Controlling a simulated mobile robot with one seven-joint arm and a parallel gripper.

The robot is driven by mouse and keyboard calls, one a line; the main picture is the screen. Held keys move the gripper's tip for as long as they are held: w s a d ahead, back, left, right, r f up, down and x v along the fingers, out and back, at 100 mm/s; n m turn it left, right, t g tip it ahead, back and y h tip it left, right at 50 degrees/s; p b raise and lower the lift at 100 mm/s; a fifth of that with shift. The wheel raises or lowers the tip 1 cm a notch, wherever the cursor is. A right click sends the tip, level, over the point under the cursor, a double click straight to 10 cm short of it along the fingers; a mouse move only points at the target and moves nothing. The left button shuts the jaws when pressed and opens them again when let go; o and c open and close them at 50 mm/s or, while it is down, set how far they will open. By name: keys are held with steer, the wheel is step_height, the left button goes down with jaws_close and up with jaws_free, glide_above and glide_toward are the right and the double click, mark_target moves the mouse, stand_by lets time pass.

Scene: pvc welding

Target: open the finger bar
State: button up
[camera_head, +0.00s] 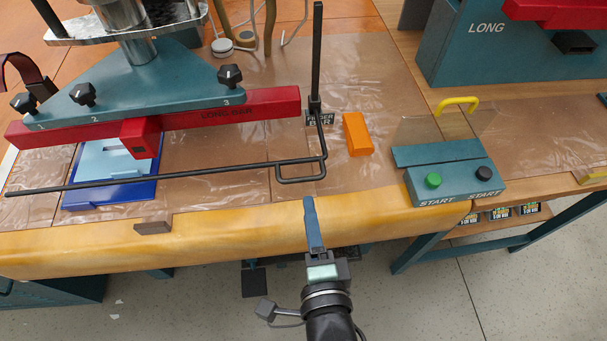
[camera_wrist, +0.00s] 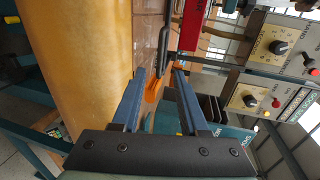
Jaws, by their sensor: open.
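The finger bar (camera_head: 165,178) is a thin black rod lying low across the table in the head view. Its right end has a rectangular handle loop (camera_head: 302,180) and joins an upright black post (camera_head: 317,55) by the "FINGER BAR" label (camera_head: 320,118). My gripper (camera_head: 311,205) is just in front of the loop, over the table's front edge, and apart from it. In the wrist view my gripper (camera_wrist: 161,72) has two blue fingers spread with nothing held between them. The black loop (camera_wrist: 164,45) shows beyond the fingertips.
A red long bar (camera_head: 225,113) under a teal press plate spans the back left. A blue tray (camera_head: 110,192) lies beneath the rod. An orange block (camera_head: 357,134) sits right of the post. The start-button box (camera_head: 455,183) stands farther right. The padded yellow edge (camera_head: 230,232) runs along the front.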

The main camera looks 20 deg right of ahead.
mark_target(304, 181)
steer(key=x, duration=0.9)
steer(key=shift+w+d+b, duration=0.1)
steer(key=shift+w+b, duration=0.05)
steer(key=shift+b, duration=0.2)
steer(key=shift+c, duration=0.2)
jaws_close()
stand_by(0.8)
